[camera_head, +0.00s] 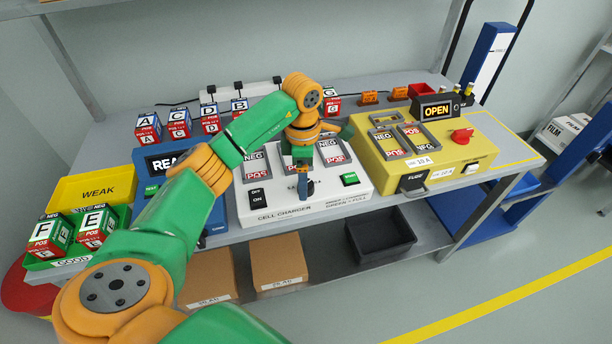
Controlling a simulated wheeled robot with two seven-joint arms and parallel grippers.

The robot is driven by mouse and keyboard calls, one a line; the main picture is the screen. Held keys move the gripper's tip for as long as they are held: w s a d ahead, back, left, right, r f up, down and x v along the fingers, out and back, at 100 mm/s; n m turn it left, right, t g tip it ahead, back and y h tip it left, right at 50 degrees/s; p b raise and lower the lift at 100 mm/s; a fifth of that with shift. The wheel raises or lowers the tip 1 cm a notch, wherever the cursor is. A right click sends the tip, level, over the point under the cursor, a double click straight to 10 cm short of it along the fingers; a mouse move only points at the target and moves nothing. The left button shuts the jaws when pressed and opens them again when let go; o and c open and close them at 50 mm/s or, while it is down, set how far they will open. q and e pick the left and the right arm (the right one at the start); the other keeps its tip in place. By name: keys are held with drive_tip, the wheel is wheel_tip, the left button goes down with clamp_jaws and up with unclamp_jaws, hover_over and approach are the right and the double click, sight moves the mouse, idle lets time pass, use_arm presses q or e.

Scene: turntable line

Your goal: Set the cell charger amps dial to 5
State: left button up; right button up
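The white cell charger (277,213) stands in the middle of the bench, with "CELL CHARGER" on its front edge. Slots with NEG and POS labels line its top, partly behind my arm. A DIT/ON switch (257,196) is at its left and a green button (349,179) at its right. My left gripper (303,192) points down over the charger's front panel between them. The amps dial is hidden or too small to read at the gripper's tip, so its setting does not show. I cannot tell whether the fingers are open or touching it. My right gripper is out of view.
A yellow tester (471,154) with an "OPEN" display and red knob stands at right. A blue unit (207,214) is at left. Lettered cells (148,128) line the back; cells F and E sit in the green GOOD tray beside the yellow WEAK tray (98,186).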

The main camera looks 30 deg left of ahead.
use_arm(q)
drive_tip(key=shift+w+f, duration=0.25)
drive_tip(key=shift+f, duration=0.6)
drive_tip(key=shift+w+f, duration=0.2)
drive_tip(key=shift+w, duration=0.15)
drive_tip(key=shift+s+r, duration=0.15)
drive_tip(key=shift+s, duration=0.05)
drive_tip(key=c, duration=0.7)
clamp_jaws()
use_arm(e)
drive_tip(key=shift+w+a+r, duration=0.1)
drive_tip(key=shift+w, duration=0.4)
